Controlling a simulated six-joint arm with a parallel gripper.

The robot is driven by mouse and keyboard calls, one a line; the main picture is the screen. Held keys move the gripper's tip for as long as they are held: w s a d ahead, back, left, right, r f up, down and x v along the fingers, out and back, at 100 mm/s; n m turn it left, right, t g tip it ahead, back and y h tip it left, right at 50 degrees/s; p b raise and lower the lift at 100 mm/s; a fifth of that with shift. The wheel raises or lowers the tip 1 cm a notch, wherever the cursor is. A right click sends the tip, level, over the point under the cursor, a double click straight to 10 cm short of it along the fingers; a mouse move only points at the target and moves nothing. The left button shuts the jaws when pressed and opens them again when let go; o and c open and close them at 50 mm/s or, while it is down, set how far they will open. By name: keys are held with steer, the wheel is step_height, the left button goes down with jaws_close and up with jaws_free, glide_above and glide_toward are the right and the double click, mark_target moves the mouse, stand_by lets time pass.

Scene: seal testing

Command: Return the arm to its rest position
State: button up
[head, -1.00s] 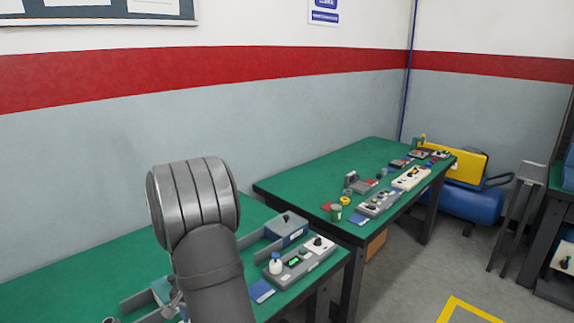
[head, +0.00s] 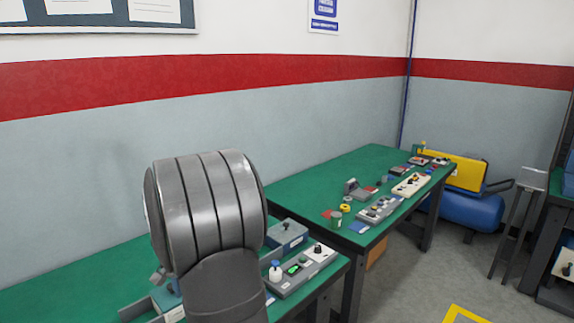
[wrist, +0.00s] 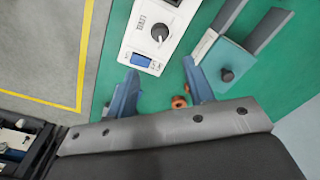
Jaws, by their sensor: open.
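My arm's large grey joint (head: 210,208) fills the lower middle of the head view, raised in front of the near green bench (head: 75,280). My gripper is hidden in that view. In the wrist view my gripper (wrist: 160,78) shows two blue-grey fingers spread apart over the green bench top, with nothing gripped between them. A small orange-brown part (wrist: 179,101) shows in the gap between the fingers, apparently on the bench below. How high the fingers are above the bench I cannot tell.
A white control box (wrist: 160,32) with a knob and a teal fixture (wrist: 228,68) lie beyond the fingers. In the head view a grey control box (head: 298,272) sits right of my arm. A second green bench (head: 310,190) with several devices stands behind. Yellow floor tape is at right.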

steer(key=f, duration=1.3)
steer(key=shift+a+f, duration=0.2)
steer(key=shift+r+n, duration=0.15)
steer(key=shift+n, duration=1.45)
steer(key=n, duration=0.5)
steer(key=shift+n, duration=0.3)
steer(key=n, duration=0.4)
steer(key=shift+n, duration=0.4)
steer(key=shift+w+n, duration=0.1)
steer(key=shift+n, duration=1.9)
